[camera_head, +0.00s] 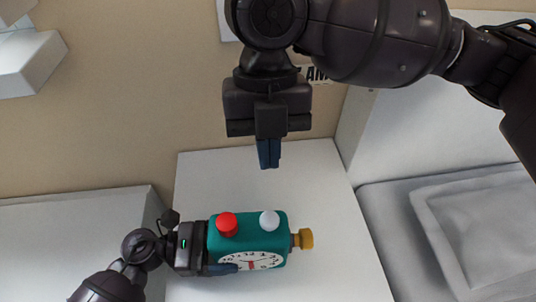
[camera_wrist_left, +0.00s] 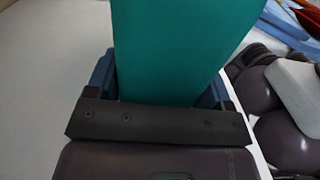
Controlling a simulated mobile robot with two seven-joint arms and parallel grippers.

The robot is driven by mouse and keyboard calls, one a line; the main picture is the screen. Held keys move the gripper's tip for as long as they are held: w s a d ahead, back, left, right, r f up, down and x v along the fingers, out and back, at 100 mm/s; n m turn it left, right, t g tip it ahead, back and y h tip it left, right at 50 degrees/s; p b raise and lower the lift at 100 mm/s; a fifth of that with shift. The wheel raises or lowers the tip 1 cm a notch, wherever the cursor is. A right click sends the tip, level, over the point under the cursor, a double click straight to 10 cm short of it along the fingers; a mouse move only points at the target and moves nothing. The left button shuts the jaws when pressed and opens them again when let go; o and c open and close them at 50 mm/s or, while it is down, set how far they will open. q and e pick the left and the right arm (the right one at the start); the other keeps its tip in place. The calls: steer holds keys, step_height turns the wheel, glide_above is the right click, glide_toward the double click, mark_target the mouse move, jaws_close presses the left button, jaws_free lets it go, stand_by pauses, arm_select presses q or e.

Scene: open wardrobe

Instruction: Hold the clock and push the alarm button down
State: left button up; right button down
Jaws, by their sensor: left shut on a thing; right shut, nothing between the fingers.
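A teal clock (camera_head: 247,238) with a white dial stands on a white cabinet top. A red button (camera_head: 227,224) and a white button (camera_head: 269,220) sit on its top, and a yellow knob (camera_head: 303,238) sticks out on its right side. My left gripper (camera_head: 222,250) is shut on the clock's left end. In the left wrist view the teal body (camera_wrist_left: 175,45) fills the space between the fingers. My right gripper (camera_head: 268,154) is shut and empty, pointing down, above and apart from the clock. Which button is the alarm button I cannot tell.
The white cabinet top (camera_head: 330,265) is clear to the right of the clock. Farther right is a grey bed or cushion (camera_head: 470,235). Another white surface (camera_head: 75,225) lies to the left, and a beige wall (camera_head: 120,110) is behind.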

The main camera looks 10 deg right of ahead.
stand_by(0.4)
arm_select(q)
steer(key=o, duration=0.8)
steer(key=shift+w+a+r+b, duration=0.1)
steer(key=shift+a+r, duration=0.05)
steer(key=shift+a, duration=1.2)
steer(key=shift+w+a+r+b, duration=0.1)
steer(key=shift+a+r, duration=0.1)
steer(key=shift+a, duration=1.1)
steer(key=shift+w+a+r+b, duration=0.1)
steer(key=shift+a+r, duration=0.05)
steer(key=shift+a, duration=1.2)
arm_select(e)
steer(key=shift+f, duration=0.7)
